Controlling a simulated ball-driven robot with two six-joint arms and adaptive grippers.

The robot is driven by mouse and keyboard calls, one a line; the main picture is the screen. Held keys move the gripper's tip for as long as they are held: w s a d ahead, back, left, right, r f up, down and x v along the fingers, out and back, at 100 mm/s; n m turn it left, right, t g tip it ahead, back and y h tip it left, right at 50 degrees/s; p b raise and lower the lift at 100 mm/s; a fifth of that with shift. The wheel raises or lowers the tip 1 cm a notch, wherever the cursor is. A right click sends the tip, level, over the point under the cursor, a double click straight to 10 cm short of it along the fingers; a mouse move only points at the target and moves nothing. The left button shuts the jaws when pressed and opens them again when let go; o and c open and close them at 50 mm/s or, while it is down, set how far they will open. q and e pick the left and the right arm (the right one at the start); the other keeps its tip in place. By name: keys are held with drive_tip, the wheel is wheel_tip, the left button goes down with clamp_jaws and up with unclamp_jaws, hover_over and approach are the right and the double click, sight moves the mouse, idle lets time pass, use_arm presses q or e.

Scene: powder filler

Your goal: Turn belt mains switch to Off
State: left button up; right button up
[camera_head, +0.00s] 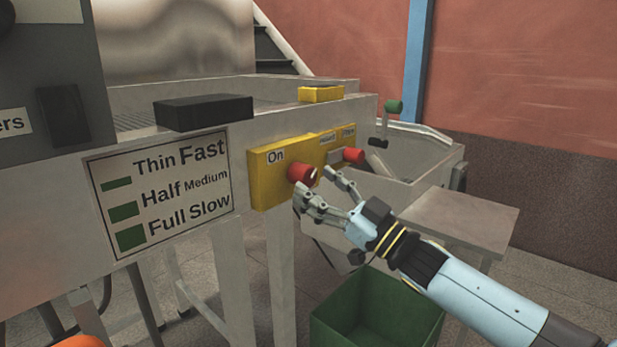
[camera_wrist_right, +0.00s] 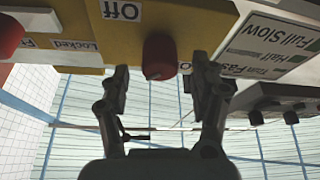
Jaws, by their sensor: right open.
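The belt switch is a red rotary knob (camera_head: 299,173) on a yellow box (camera_head: 265,192) on the side of the machine. An "On" label (camera_head: 275,156) sits above it in the head view. In the wrist view the same knob (camera_wrist_right: 160,58) shows, with an upside-down "Off" label (camera_wrist_right: 121,10) on the yellow face. My right gripper (camera_head: 314,180) is open right in front of the knob. In the wrist view its fingertips (camera_wrist_right: 158,77) lie to either side of the knob's end, with gaps showing. My left gripper is not in view.
A second red knob (camera_head: 353,155) sits on the yellow panel to the right, near a "Locked" label (camera_wrist_right: 75,45). A green-tipped lever (camera_head: 393,107) stands farther back. A green bin (camera_head: 345,318) is below my right arm, and a grey shelf (camera_head: 462,222) is beside it.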

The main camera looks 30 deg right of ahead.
drive_tip(key=shift+x, duration=1.4)
drive_tip(key=c, duration=1.2)
drive_tip(key=shift+o, duration=0.2)
